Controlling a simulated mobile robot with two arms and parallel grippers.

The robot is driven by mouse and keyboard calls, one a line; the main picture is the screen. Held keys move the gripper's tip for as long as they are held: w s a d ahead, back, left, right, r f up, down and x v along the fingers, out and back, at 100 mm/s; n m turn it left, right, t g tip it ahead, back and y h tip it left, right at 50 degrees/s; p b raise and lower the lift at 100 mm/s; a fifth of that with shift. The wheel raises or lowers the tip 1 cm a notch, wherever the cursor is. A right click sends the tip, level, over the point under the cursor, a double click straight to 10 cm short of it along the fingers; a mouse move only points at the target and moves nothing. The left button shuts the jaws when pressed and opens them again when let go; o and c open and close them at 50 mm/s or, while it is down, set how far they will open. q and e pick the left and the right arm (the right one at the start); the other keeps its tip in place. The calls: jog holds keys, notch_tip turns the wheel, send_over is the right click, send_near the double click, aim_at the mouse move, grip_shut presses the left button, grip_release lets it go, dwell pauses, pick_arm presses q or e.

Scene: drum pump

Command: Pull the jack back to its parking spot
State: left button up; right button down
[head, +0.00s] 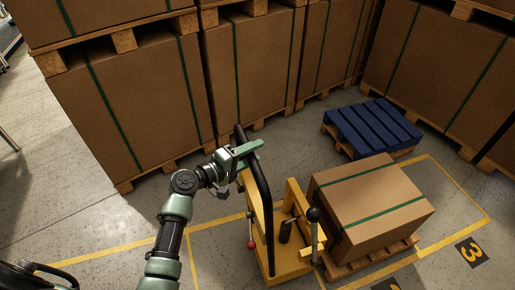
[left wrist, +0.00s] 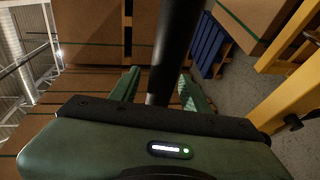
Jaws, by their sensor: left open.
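The yellow jack (head: 257,222) stands in the lower middle of the head view, with its black handle (head: 264,205) rising toward the back. My left gripper (head: 250,158) is at the upper part of the handle. In the left wrist view, the open green fingers (left wrist: 160,88) lie on either side of the black handle bar (left wrist: 175,45), with gaps showing. A strapped carton (head: 372,200) on a wooden pallet (head: 370,262) is right of the jack's yellow mast. Whether the forks are under this pallet is hidden. My right gripper is not in view. I cannot identify the parking spot.
Large strapped cartons (head: 130,105) on pallets wall off the back. A blue pallet (head: 372,128) lies behind the single carton. Yellow floor lines (head: 455,180) and a "3" marker (head: 471,252) are at right. Bare floor (head: 90,220) is open at left.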

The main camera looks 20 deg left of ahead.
pick_arm(q)
jog(key=shift+x, duration=0.95)
jog(key=shift+f, duration=0.1)
grip_shut()
jog(key=shift+s, duration=0.1)
dwell(0.5)
